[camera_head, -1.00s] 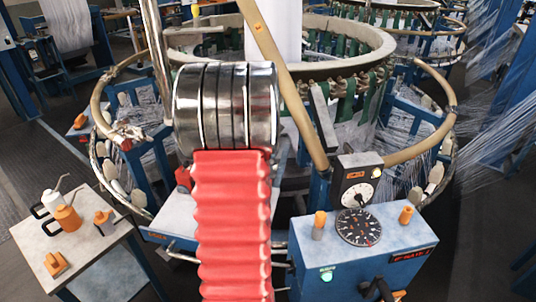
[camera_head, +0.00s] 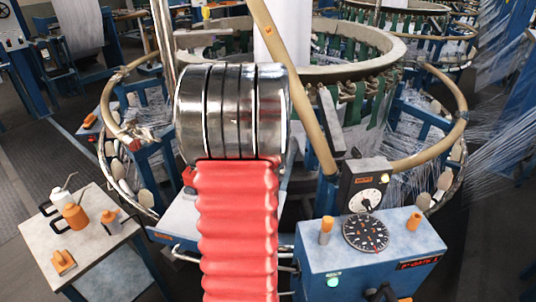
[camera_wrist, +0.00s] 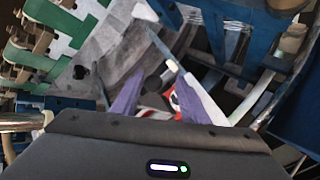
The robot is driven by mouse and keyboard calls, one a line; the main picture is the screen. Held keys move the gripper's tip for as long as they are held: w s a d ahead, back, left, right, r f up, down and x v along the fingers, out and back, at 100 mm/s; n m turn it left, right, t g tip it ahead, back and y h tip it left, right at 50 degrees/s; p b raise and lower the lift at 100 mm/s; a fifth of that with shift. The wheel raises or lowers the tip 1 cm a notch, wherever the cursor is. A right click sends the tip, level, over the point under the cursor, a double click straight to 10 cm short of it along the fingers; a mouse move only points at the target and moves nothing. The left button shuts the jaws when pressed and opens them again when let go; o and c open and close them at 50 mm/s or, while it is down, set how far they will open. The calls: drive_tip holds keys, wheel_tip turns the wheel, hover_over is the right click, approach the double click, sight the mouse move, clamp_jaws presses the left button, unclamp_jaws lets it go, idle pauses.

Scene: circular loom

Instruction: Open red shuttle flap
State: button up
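In the wrist view my gripper (camera_wrist: 161,82) has its two purple-grey fingers spread apart. A small red and white part (camera_wrist: 173,98) shows between them, close to the right finger; I cannot tell whether it is the red shuttle flap, or whether a finger touches it. A small white piece (camera_wrist: 171,65) lies just beyond the fingertips. In the head view my gripper is out of sight, and my own arm covers the middle of the picture. No shuttle flap can be made out there.
The circular loom's ring (camera_head: 395,48) fills the back. A slanted tan bar (camera_head: 292,85) stands in front of it. A control box (camera_head: 375,252) with dials is at the right front. A side table (camera_head: 85,228) with oil cans is at the left. Blue frame parts (camera_wrist: 240,50) crowd the wrist view.

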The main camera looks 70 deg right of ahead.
drive_tip(key=v, duration=1)
drive_tip(key=shift+d+r, duration=0.1)
drive_tip(key=shift+v, duration=0.75)
